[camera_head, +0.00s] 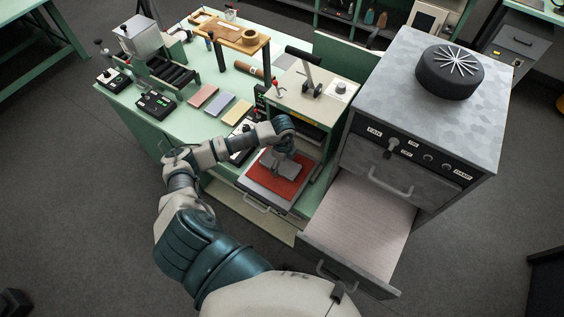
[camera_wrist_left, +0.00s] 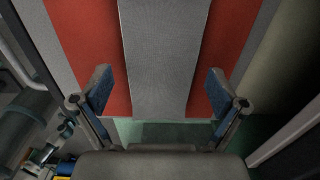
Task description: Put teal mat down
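My left gripper (camera_head: 285,172) is over a red mat (camera_head: 268,186) in a grey tray (camera_head: 258,194) that sticks out from the press-like station. In the left wrist view, its two fingers (camera_wrist_left: 158,92) are spread apart. Between and beyond them lies a grey strip (camera_wrist_left: 163,60) across the red surface (camera_wrist_left: 85,40), with gaps to both fingers. I cannot tell what the strip is. I cannot make out a teal mat in either view. Pink (camera_head: 202,96), blue (camera_head: 219,103) and yellow (camera_head: 237,111) mats lie on the green table. My right gripper is not in view.
A large grey cabinet (camera_head: 430,110) with an open drawer (camera_head: 362,215) stands right of the tray. The press-like station (camera_head: 300,105) with a lever is behind the tray. Small control boxes (camera_head: 155,103) and a wooden stand (camera_head: 235,35) occupy the green table (camera_head: 140,130).

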